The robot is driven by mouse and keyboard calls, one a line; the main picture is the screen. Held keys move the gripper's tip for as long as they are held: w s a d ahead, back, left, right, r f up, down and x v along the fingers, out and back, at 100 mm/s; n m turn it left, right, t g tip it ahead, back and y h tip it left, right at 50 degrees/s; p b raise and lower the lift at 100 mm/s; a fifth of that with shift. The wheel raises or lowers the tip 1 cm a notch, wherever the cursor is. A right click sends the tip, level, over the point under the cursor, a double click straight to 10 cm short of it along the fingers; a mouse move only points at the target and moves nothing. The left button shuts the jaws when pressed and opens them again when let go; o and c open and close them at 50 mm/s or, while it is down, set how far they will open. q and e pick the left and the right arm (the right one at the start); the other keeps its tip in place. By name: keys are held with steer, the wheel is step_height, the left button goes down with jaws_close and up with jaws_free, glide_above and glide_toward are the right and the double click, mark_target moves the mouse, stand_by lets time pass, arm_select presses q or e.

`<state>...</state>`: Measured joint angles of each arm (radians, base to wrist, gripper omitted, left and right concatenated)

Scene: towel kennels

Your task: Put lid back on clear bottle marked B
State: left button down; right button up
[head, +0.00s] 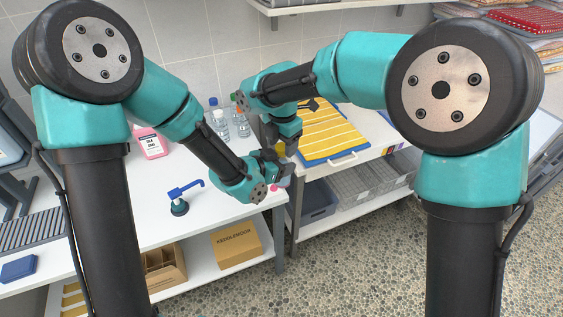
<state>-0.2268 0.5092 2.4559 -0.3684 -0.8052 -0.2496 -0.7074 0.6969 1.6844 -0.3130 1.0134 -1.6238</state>
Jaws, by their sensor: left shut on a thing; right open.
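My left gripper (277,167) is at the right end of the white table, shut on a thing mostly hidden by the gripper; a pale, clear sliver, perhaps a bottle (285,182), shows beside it. My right gripper (287,143) is open just above and behind the left one. A small yellow patch (279,149) shows by its fingers; I cannot tell what it is. No letter B is readable. A small pink thing (273,187) lies below the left gripper.
On the white table (145,215) stand a pink container (151,143) and a blue pump-like dispenser (182,198). Cardboard boxes (236,245) sit on the shelf below. A yellow striped towel (333,128) lies on the unit at right. The table's front middle is clear.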

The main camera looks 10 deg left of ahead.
steer(key=shift+f, duration=0.3)
steer(key=shift+c, duration=0.4)
steer(key=c, duration=0.9)
steer(key=shift+o, duration=0.2)
steer(key=shift+m, duration=1.6)
steer(key=o, duration=1)
